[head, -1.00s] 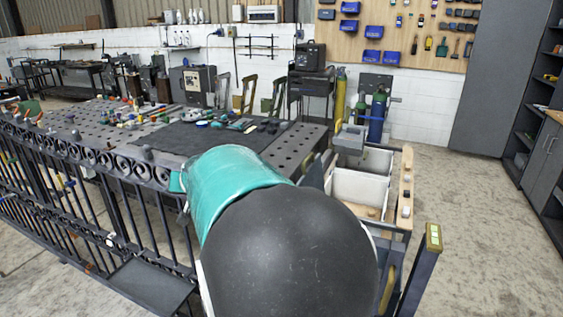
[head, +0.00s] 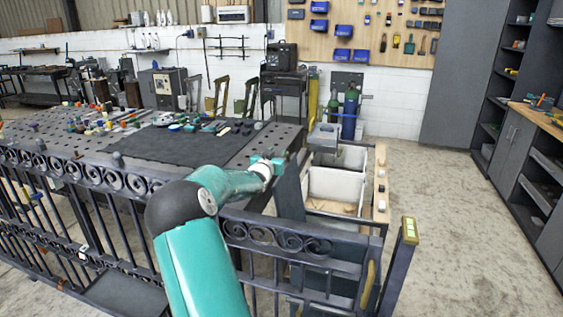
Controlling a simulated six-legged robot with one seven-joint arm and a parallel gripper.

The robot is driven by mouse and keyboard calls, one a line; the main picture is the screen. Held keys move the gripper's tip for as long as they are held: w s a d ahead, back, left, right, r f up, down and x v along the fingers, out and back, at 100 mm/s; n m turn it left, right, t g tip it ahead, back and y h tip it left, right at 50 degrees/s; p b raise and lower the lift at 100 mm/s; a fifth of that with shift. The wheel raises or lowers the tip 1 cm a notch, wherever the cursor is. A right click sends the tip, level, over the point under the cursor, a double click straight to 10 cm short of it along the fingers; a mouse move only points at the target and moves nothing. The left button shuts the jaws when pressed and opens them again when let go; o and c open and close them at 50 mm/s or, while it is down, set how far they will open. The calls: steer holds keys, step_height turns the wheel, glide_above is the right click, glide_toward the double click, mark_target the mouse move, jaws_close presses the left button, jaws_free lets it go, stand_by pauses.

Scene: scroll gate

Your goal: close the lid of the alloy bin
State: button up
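A cart with white open bins (head: 338,187) stands right of the welding table. I cannot read a label, so I cannot tell which one is the alloy bin. A dark flat panel (head: 288,192) stands steeply tilted at the cart's left side; it may be a raised lid. A grey box-like part (head: 323,138) sits at the cart's far end. My gripper (head: 273,164) is small in the head view, at the end of my teal arm, just above and left of the dark panel. I cannot tell whether it touches the panel, nor how its fingers stand.
A dark scrollwork gate (head: 275,236) runs across the front, under my arm. The perforated table (head: 265,145) carries tools and a dark mat. A post with a yellow-green top (head: 409,230) stands at right. Gas cylinders (head: 349,112) stand behind the cart. Floor at right is clear.

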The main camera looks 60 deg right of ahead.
step_height(320, 180, down, 7)
steer(key=shift+w+d+r, duration=0.1)
steer(key=shift+d+r, duration=0.05)
steer(key=shift+r, duration=0.05)
steer(key=d, duration=0.2)
steer(key=w+d, duration=0.1)
steer(key=d, duration=0.4)
steer(key=shift+w+r, duration=0.15)
steer(key=shift+c, duration=0.3)
jaws_close()
